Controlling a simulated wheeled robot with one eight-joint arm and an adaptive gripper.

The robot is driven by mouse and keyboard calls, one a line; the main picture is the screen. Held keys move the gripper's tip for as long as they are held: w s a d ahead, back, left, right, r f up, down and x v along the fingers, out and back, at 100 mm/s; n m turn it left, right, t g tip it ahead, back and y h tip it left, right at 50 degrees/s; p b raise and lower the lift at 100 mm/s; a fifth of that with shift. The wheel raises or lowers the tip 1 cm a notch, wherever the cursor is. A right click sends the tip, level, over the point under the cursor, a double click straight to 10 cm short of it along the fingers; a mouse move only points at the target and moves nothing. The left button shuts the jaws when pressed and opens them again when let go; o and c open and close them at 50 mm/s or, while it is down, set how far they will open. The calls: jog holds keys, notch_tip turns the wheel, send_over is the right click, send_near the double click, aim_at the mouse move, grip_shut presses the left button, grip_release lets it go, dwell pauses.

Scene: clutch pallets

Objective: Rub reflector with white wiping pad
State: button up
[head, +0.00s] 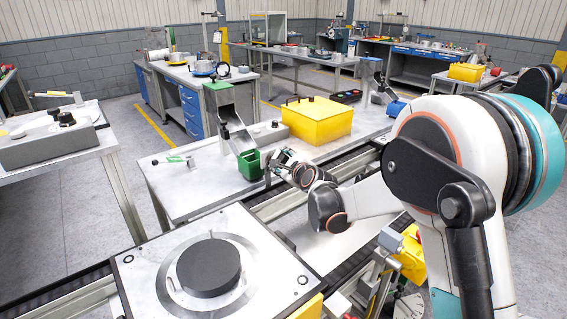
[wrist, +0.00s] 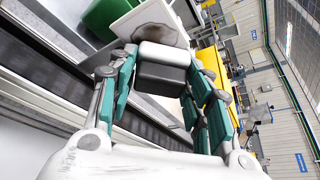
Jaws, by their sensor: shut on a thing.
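My gripper (head: 284,166) is beside the green bin at the conveyor edge in the head view. Just beyond the block is a pale flat plate with a dark grey smudge, which looks like the reflector (wrist: 139,19). The block overlaps the smudged area in the picture; whether they touch I cannot tell. In the head view both are too small to make out clearly.
The green bin (head: 249,164) sits below a grey chute (head: 233,125). A yellow box (head: 317,121) stands on the bench behind. A dark conveyor (head: 290,196) runs beneath my gripper. A plate with a black disc (head: 209,268) is at the front.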

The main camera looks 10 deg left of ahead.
jog(key=shift+s+a, duration=2)
jog(key=shift+s, duration=0.2)
jog(key=shift+w+d+b, duration=0.45)
jog(key=shift+w+d, duration=1.75)
jog(key=shift+w, duration=0.3)
jog(key=shift+a+r, duration=0.1)
jog(key=shift+s+a, duration=1.05)
jog(key=shift+s, duration=0.25)
jog(key=shift+s+a, duration=1)
jog(key=shift+s, duration=0.25)
jog(key=shift+d, duration=0.15)
jog(key=shift+s+d+b, duration=0.4)
jog(key=shift+s+d, duration=1.6)
jog(key=shift+d, duration=0.15)
